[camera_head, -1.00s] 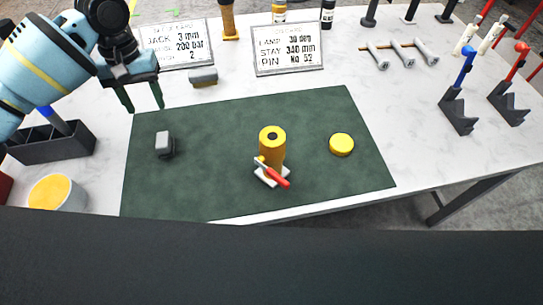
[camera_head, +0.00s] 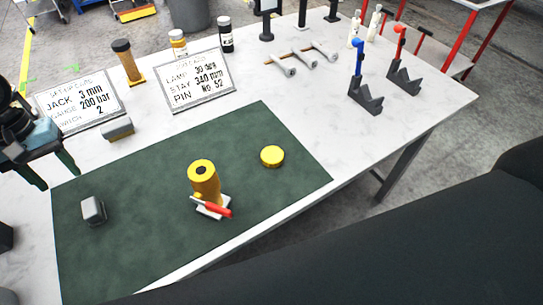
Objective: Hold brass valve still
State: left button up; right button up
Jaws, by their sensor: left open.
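The brass valve (camera_head: 206,184) stands upright on the green mat (camera_head: 140,250). It is a yellow cylinder with a dark hole in its top. A red-tipped lever (camera_head: 218,209) and a pale foot show at its base. My left gripper (camera_head: 54,174) is at the left edge of the view, near the mat's far left corner. It is open with nothing between its fingers, well to the left of the valve and apart from it. My right gripper is not in view.
A yellow cap (camera_head: 272,156) lies right of the valve, and a small grey block (camera_head: 93,211) lies left on the mat. Grey stands (camera_head: 366,97) are at the far right.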

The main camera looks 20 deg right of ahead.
aim_at(205, 181)
jog(key=k, duration=1)
